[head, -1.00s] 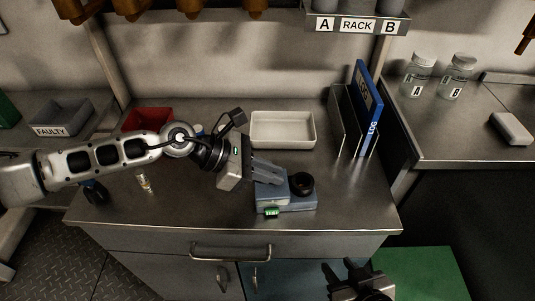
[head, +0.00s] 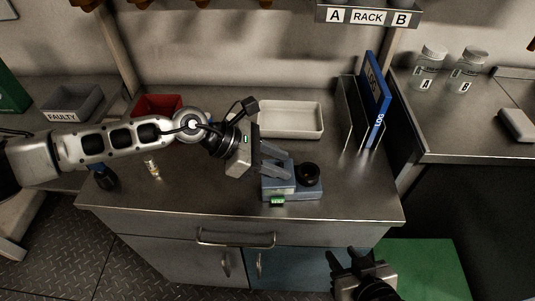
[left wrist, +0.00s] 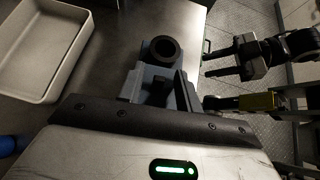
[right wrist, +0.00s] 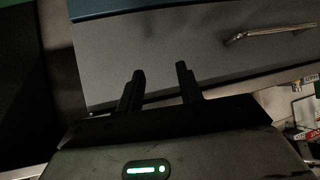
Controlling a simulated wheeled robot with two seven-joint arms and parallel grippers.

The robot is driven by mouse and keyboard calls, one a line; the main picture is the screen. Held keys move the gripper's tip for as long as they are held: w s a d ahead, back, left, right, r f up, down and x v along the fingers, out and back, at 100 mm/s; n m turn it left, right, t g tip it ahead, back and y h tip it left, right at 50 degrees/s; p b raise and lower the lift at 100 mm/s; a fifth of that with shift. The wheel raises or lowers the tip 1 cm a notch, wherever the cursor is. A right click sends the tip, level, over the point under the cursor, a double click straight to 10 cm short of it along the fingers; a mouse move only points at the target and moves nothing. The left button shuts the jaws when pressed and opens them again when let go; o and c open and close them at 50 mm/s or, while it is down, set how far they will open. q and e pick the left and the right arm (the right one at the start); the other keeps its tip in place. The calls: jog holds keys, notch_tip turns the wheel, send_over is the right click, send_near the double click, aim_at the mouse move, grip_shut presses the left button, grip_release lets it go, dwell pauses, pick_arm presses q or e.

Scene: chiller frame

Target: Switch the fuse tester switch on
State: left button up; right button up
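The fuse tester (head: 297,195) is a blue-grey box near the counter's front edge. It has a black round socket (head: 309,174) on top and a small green panel (head: 277,201) on its front. The tester also shows in the left wrist view (left wrist: 149,57). My left gripper (head: 276,160) is open over the tester's left part. In the left wrist view a dark upright piece, apparently the switch (left wrist: 160,91), stands between the parted fingers; contact cannot be told. In the head view the fingers hide it. My right gripper (head: 357,257) is open and empty before the cabinet.
A white tray (head: 290,134), a red bin (head: 140,103) and a rack with a blue log binder (head: 376,95) stand behind the tester. A small glass fuse-like piece (head: 152,170) and a dark object (head: 105,178) are at the left.

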pick_arm(q)
jog(key=b+v, duration=0.2)
jog(key=v, duration=1.4)
jog(key=shift+b, duration=0.4)
pick_arm(e)
jog(key=shift+a+f, duration=0.25)
jog(key=shift+f, duration=0.25)
